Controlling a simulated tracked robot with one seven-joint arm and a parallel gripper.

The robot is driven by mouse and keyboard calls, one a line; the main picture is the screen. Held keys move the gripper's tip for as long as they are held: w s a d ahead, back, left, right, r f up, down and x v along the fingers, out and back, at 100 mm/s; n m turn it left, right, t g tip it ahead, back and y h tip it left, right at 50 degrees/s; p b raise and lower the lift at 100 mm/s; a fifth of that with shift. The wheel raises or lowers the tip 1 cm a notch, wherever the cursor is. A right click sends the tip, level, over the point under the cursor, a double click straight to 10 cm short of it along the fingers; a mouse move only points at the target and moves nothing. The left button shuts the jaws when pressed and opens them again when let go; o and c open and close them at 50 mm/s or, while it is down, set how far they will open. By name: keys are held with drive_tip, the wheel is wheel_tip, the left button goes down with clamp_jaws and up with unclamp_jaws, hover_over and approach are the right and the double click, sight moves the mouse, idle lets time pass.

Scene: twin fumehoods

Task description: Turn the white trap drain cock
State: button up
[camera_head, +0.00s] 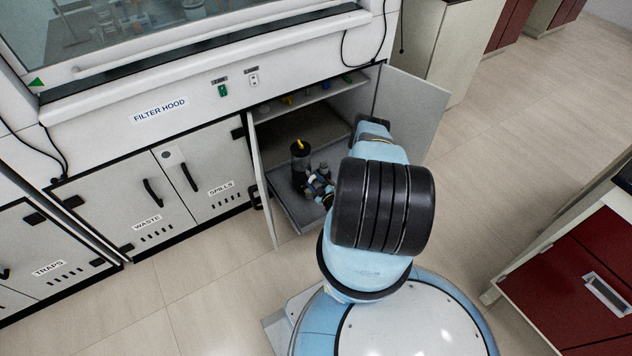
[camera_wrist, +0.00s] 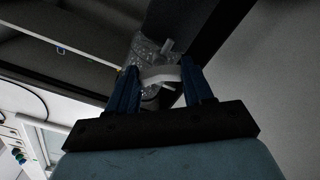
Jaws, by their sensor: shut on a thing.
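In the wrist view my gripper (camera_wrist: 160,82) has its two blue fingers on either side of a white curved piece, which looks like the white trap drain cock (camera_wrist: 160,74). The fingers are shut on it. A clear, patterned vessel, likely the trap (camera_wrist: 146,48), is just behind the cock, with a small pale stub at its right. In the head view my arm reaches into the open cupboard under the filter hood. My gripper there is small and partly hidden by my arm, near a dark cylinder with a yellow top (camera_head: 299,158). The white cock cannot be made out in the head view.
The cupboard's right door (camera_head: 413,108) stands wide open beside my arm, and its left door (camera_head: 262,185) is open too. A shelf (camera_head: 320,92) with small items runs above. Closed WASTE and SPILLS doors lie to the left. Red drawers (camera_head: 570,275) stand at the right.

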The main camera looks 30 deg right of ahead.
idle(0.5)
drive_tip(key=shift+m, duration=0.4)
drive_tip(key=m, duration=0.3)
drive_tip(key=shift+a, duration=0.15)
drive_tip(key=shift+w+m, duration=0.1)
drive_tip(key=shift+m, duration=1.7)
